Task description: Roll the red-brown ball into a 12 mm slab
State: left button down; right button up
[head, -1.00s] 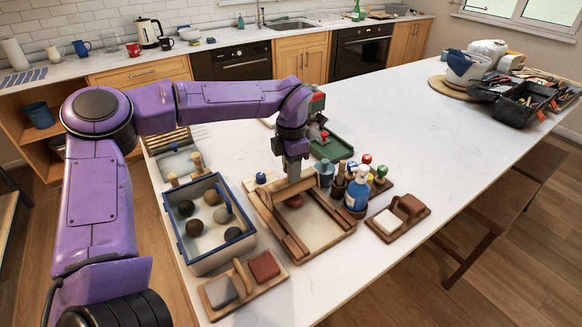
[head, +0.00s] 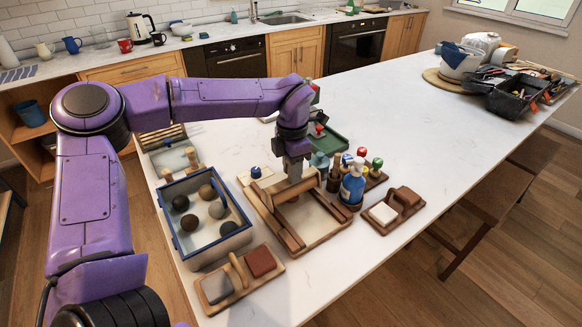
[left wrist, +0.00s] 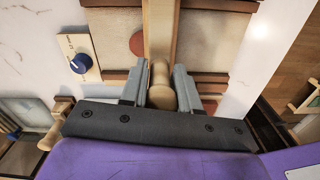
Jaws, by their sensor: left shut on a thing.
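My left gripper (head: 294,172) is shut on the turned handle (left wrist: 160,88) of a wooden rolling pin (left wrist: 160,30). The pin lies across a wooden board with side rails (head: 325,240) and a pale working surface. The red-brown clay (left wrist: 137,44) shows in the left wrist view as a rounded patch beside the pin, its edge partly covered by it. In the head view the pin and gripper mostly hide the clay, so I cannot tell its thickness. My right gripper is in neither view.
Left of the board stands a blue-rimmed box (head: 246,231) with several clay balls. In front is a wooden holder (head: 232,292) with grey and red-brown blocks.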

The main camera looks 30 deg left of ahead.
pick_arm(q)
jog(key=shift+a+f, duration=0.1)
jog(key=shift+w+a+p, duration=0.15)
jog(key=shift+a+p, duration=0.35)
jog(key=shift+p, duration=0.05)
jog(key=shift+w+a+f, duration=0.15)
jog(key=shift+a, duration=0.1)
